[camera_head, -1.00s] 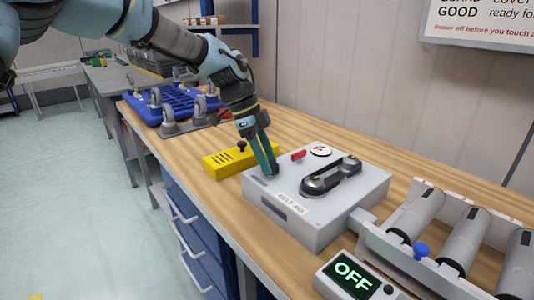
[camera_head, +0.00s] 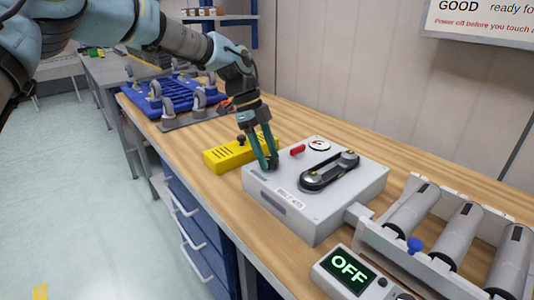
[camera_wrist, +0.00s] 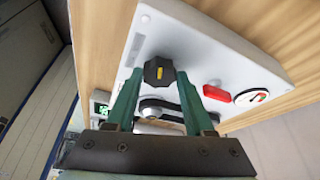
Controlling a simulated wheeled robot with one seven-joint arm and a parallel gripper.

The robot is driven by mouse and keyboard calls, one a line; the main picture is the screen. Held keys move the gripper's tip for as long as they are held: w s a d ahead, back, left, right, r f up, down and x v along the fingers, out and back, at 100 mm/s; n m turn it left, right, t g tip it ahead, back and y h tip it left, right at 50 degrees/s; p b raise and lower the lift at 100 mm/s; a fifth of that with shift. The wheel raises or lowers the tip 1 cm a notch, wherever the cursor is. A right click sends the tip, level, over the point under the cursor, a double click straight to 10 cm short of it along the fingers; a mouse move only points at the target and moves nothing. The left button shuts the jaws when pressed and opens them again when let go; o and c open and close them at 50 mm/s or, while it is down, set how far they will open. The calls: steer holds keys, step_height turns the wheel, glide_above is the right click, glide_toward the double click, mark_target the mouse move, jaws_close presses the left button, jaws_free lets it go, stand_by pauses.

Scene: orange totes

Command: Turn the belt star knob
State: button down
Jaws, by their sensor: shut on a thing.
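The star knob (camera_wrist: 158,72) is black with a yellow mark on its top. It sits near a corner of the grey belt box (camera_head: 310,218), which has a label on its front. My gripper (camera_wrist: 157,78) is shut on the knob, with one green finger on each side of it. In the head view my gripper (camera_head: 265,166) reaches down to the left end of the box, and the fingers mostly hide the knob. A black belt loop (camera_head: 328,172), a red lever (camera_head: 298,151) and a round dial (camera_head: 319,145) are on the box top.
A yellow block (camera_head: 228,157) stands just left of the box. Grey rollers (camera_head: 458,235) with a blue knob (camera_head: 415,246) are at the right. A display reading OFF (camera_head: 348,270) is at the front. A blue rack (camera_head: 172,97) stands farther back on the wooden bench.

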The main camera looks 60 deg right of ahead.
steer(key=shift+c, duration=1.4)
jaws_free()
steer(key=b+v, duration=0.2)
steer(key=v, duration=0.8)
steer(key=shift+w+r, duration=0.2)
steer(key=shift+r, duration=0.15)
steer(key=w+a+f+n+t, duration=0.2)
steer(key=w+a+f+n, duration=0.1)
steer(key=w+a+n, duration=0.65)
steer(key=w+a+f+n+t, duration=0.1)
steer(key=w+a+f+n, duration=0.45)
steer(key=w+a, duration=0.75)
steer(key=a+n+t, duration=0.2)
steer(key=a+n, duration=0.8)
steer(key=a, duration=1)
steer(key=s+a+f+n, duration=0.1)
steer(key=s+a+n, duration=0.2)
steer(key=a, duration=0.4)
steer(key=s+a+f+n+t, duration=0.1)
steer(key=s+a+f+n, duration=0.1)
steer(key=a+n, duration=0.4)
steer(key=shift+s+a+n, duration=0.3)
steer(key=shift+s+a, duration=0.1)
steer(key=shift+a, duration=0.75)
